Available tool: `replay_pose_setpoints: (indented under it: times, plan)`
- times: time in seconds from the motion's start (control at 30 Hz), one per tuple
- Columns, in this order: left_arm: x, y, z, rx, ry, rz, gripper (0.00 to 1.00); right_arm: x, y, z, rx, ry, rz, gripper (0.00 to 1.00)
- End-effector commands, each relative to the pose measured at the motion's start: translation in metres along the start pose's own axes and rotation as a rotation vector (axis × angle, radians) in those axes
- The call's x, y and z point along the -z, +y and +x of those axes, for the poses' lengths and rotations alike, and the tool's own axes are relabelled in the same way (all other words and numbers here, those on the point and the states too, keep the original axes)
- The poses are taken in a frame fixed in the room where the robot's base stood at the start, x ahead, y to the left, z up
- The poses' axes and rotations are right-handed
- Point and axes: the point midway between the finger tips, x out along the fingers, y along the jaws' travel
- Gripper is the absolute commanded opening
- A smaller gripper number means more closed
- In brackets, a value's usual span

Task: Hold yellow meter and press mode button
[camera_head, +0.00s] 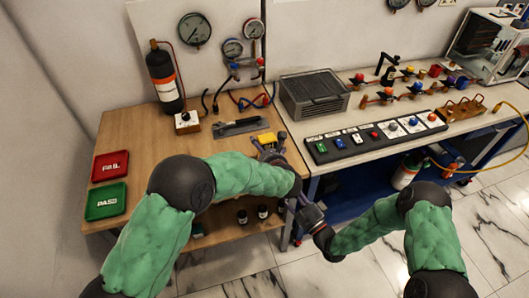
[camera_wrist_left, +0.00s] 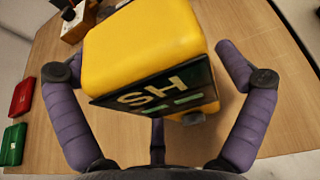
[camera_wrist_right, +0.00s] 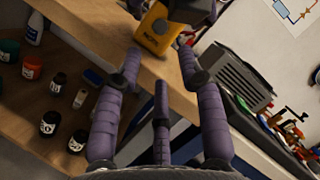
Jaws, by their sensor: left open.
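The yellow meter (camera_wrist_left: 150,42) stands near the front right corner of the wooden bench; it also shows in the head view (camera_head: 267,138) and in the right wrist view (camera_wrist_right: 155,30). In the left wrist view its dark face carries large letters and green marks, with a dark round knob (camera_wrist_left: 192,118) at the lower edge. My left gripper (camera_wrist_left: 148,68) is open, its fingers on both sides of the meter and apart from it. My right gripper (camera_wrist_right: 160,62) is open and empty, below and in front of the meter. I cannot make out the mode button.
Red FAIL (camera_head: 110,165) and green PASS (camera_head: 106,201) trays lie at the bench's left. A fire-extinguisher-like cylinder (camera_head: 164,78) stands behind. A button panel (camera_head: 375,137) and grey vented box (camera_head: 314,94) are on the right bench. Bottles (camera_wrist_right: 48,122) stand on the shelf below.

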Motion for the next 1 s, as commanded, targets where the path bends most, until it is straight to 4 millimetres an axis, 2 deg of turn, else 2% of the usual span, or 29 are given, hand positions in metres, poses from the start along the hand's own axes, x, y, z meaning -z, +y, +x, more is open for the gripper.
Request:
replay_pose_setpoints:
  times: [0.2,0.27,0.4,0.43,0.47,0.57,0.6,0.63,1.0]
  plan:
    - [-0.0002,0.0000,0.0002,0.000,0.000,0.000,1.00,0.0000,0.0000,0.0000,0.000,0.000,0.000,0.39]
    - [-0.0002,0.0000,0.0002,0.000,0.000,-0.001,0.86,0.0000,0.0000,0.0000,0.000,0.000,0.000,0.39]
    - [-0.0001,0.0001,0.0001,0.000,0.000,-0.001,0.46,0.0000,0.0000,0.0000,0.000,0.000,0.000,0.39]
    - [-0.0001,0.0001,0.0001,0.000,0.000,-0.001,0.40,0.0000,0.0000,0.0000,0.000,0.000,0.000,0.39]
    - [0.0000,0.0001,0.0001,0.000,0.000,-0.001,0.40,0.0000,0.0000,0.0000,0.000,0.000,0.000,0.39]
    - [0.0001,0.0002,0.0001,0.000,0.000,-0.001,0.40,0.0000,0.0000,0.0000,0.000,0.000,0.000,0.14]
    - [0.0001,0.0002,0.0001,0.000,0.001,0.000,0.40,0.0000,0.0000,0.0000,0.000,0.000,0.000,0.03]
    - [0.0001,0.0002,0.0001,-0.001,0.001,0.000,0.40,0.0000,0.0000,0.0000,0.000,0.000,0.000,0.00]
    - [0.0004,0.0004,0.0001,-0.001,0.001,0.000,0.40,0.0000,0.0000,0.0000,0.000,0.000,0.000,0.00]
